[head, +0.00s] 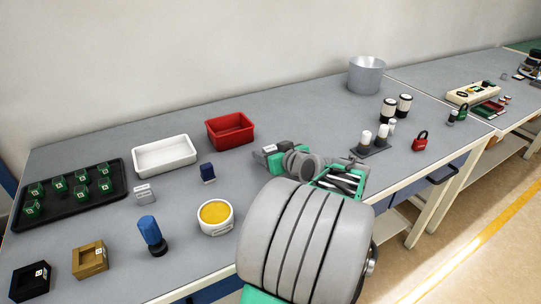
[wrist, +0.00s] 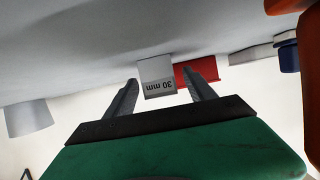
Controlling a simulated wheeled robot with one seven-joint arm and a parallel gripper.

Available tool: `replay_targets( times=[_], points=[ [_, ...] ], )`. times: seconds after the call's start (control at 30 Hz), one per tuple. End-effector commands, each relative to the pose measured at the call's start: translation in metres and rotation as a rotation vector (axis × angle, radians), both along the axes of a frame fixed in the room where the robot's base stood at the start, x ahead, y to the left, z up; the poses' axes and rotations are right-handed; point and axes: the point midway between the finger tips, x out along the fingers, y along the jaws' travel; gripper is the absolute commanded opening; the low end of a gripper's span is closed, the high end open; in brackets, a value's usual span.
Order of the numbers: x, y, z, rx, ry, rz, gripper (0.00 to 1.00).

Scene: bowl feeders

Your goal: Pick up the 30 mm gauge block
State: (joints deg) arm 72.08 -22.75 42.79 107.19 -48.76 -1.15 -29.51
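The 30 mm gauge block (wrist: 157,78) is a small grey block with its label upside down in the wrist view. It appears between the tips of my gripper's two dark fingers, with a gap showing on each side. My gripper (wrist: 160,84) is open and holds nothing. How deep the block lies between the fingers is hard to tell. In the head view a small grey labelled block (head: 270,149) shows at my gripper (head: 264,156), partly hidden by it, near the red bin.
The red bin (head: 229,131) stands just beyond my gripper, with a white tray (head: 164,155) to its left. A dark blue block (head: 207,172), another grey labelled block (head: 143,193) and a yellow-filled bowl (head: 215,217) are to the left.

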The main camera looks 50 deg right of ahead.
Motion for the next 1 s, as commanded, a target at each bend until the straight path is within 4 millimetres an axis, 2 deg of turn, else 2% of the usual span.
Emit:
replay_targets(
  times=[0.07,0.77,1.0],
  points=[
    [-0.0002,0.0001,0.0001,0.000,0.000,0.000,0.58],
    [-0.0004,0.0000,0.0002,0.000,0.000,0.000,0.01],
    [-0.0004,-0.0001,0.0008,-0.001,-0.001,0.000,0.00]
  ],
)
